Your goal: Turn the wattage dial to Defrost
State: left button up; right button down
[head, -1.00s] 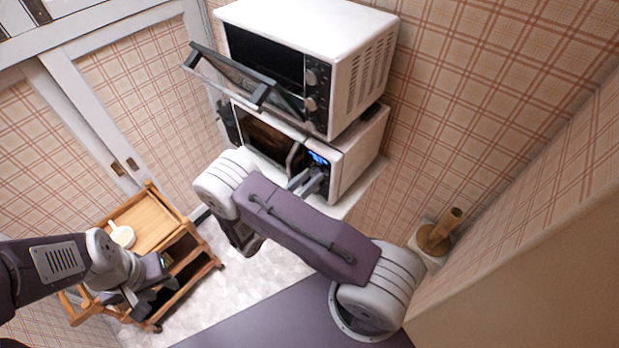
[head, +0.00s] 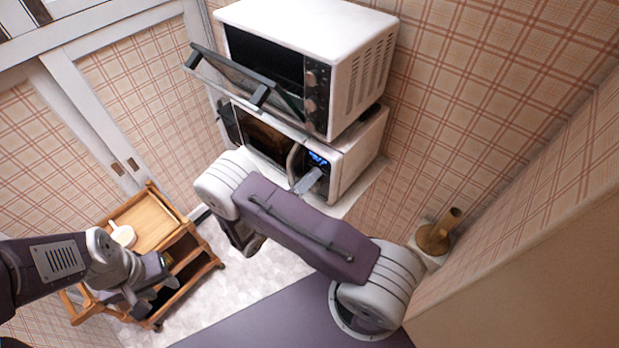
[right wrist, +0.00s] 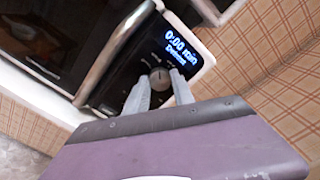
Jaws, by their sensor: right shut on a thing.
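The white microwave (head: 350,160) stands under a toaster oven. Its round wattage dial (right wrist: 160,77) shows in the right wrist view, below the lit blue-white display (right wrist: 178,48). The display reads "0:00 min" with a smaller line below that looks like "Defrost". My right gripper (right wrist: 162,82) is shut on the dial, one finger on each side of it. In the head view my right gripper (head: 308,181) is at the control panel and hides the dial. My left gripper (head: 140,299) hangs by the wooden cart, far from the microwave; its jaw opening is unclear.
The toaster oven (head: 320,50) has its glass door (head: 228,78) hanging open above the microwave. The microwave's door handle (right wrist: 112,55) is just left of the dial. A wooden cart (head: 150,225) stands at lower left. A wooden object (head: 436,238) stands at right.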

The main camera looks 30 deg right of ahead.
dwell(0.3)
jog(key=c, duration=1.1)
grip_release()
jog(key=b+v, duration=0.4)
jog(key=v, duration=0.5)
